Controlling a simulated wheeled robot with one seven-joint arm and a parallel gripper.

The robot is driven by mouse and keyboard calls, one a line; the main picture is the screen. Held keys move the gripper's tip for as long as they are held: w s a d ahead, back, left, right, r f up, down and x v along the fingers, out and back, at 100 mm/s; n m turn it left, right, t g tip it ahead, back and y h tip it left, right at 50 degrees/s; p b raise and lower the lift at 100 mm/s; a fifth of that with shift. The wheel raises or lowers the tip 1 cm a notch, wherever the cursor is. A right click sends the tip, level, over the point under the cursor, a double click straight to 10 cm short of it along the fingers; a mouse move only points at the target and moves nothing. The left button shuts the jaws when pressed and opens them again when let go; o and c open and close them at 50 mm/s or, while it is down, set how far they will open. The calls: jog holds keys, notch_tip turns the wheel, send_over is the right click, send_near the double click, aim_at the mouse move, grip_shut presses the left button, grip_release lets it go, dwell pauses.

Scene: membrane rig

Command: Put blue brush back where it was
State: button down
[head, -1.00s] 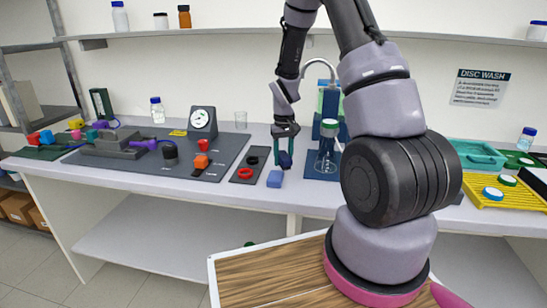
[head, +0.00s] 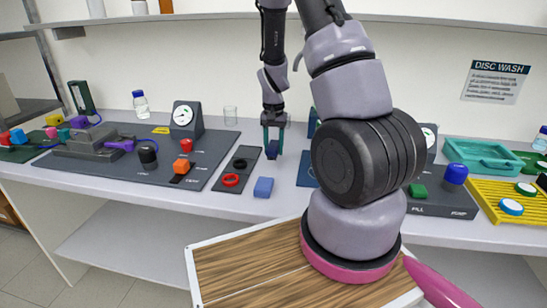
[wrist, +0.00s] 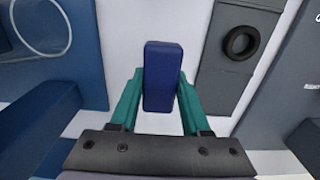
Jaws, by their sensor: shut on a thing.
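My gripper (head: 273,138) is shut on a dark blue block-shaped piece, which I take for the blue brush (head: 271,152). In the wrist view the brush (wrist: 162,75) stands out between the two teal fingers of my gripper (wrist: 160,100). In the head view it hangs upright behind a lighter blue block (head: 263,187) that lies on the bench. I cannot tell how large the gap is between the brush and the bench top.
A dark mat with a red ring (head: 230,180) and a black ring (head: 239,163) lies left of my gripper. A dark blue mat (head: 306,170) lies to the right, partly hidden by my arm. White bench shows between the mats.

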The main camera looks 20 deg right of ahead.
aim_at(274, 144)
jog(key=shift+f, duration=1.85)
jog(key=shift+c, duration=1.8)
grip_release()
jog(key=shift+f, duration=0.15)
notch_tip(274, 144, up, 12)
jog(key=shift+r, duration=0.1)
jog(key=s+a+r+n+t+y, duration=0.1)
jog(key=s+a+r+t, duration=0.2)
jog(key=s+r, duration=0.7)
jog(key=s+a+r+n+t+y, duration=0.1)
jog(key=s+a+r+t, duration=0.3)
jog(key=s+r, duration=0.6)
notch_tip(274, 144, up, 7)
jog(key=shift+a+r+n, duration=0.2)
jog(key=shift+a+n, duration=0.1)
jog(key=shift+a, duration=0.15)
